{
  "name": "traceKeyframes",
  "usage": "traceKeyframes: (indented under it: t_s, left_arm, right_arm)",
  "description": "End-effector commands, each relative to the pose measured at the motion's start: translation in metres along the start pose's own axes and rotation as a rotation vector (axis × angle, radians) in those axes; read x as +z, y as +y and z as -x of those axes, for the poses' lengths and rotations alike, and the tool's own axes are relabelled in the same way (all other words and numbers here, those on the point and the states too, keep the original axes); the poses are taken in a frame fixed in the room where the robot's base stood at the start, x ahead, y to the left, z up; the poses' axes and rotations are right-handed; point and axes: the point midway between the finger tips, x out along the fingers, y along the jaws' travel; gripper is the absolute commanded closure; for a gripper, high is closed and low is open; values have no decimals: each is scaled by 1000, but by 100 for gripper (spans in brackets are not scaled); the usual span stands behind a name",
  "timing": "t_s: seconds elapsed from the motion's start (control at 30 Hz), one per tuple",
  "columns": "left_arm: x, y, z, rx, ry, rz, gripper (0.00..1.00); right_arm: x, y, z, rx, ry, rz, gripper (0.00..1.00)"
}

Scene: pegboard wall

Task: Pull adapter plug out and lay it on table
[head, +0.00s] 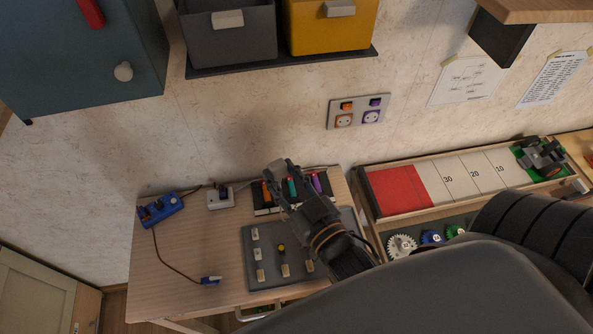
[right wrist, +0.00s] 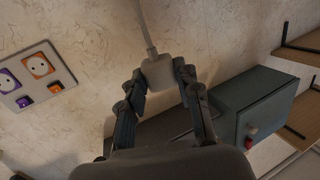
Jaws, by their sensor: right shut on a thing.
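My right gripper (head: 280,172) is in front of the wall, above the back of the table (head: 175,250). In the right wrist view, its fingertips (right wrist: 160,78) are shut on a pale grey-white block with a cord, which I take to be the adapter plug (right wrist: 158,71). The cord (right wrist: 146,30) runs to the top edge of that picture. In the head view the plug is not clearly visible at the fingers. The wall outlet panel (head: 358,112) has an orange and a purple socket, both empty; it also shows in the right wrist view (right wrist: 37,74). My left gripper is not in view.
A blue power strip (head: 160,207) and a white socket block (head: 221,198) stand at the table's back left. A grey board (head: 263,233) with small blocks and a rack of coloured items (head: 268,209) lie near my right gripper. Bare table remains at left.

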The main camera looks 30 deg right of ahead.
Motion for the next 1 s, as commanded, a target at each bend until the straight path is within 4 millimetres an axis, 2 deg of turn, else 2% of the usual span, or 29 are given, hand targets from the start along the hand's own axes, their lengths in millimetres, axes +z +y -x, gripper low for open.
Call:
traceKeyframes:
  t_s: [0.27,0.37,0.47,0.6,0.7,0.9,1.0]
  left_arm:
    - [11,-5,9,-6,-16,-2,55]
    - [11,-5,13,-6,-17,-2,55]
    - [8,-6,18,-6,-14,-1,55]
    - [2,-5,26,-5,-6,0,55]
    - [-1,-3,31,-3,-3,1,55]
    - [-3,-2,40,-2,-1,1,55]
    - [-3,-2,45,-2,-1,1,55]
  right_arm:
    - [11,-47,-31,-99,-89,9,100]
    - [15,-72,-43,-157,-137,19,100]
    - [20,-106,-57,-240,-206,38,100]
    - [28,-165,-73,-405,-339,95,100]
    - [36,-204,-78,-530,-443,156,100]
    - [54,-262,-77,-778,-641,329,100]
    - [66,-282,-73,-902,-733,444,100]
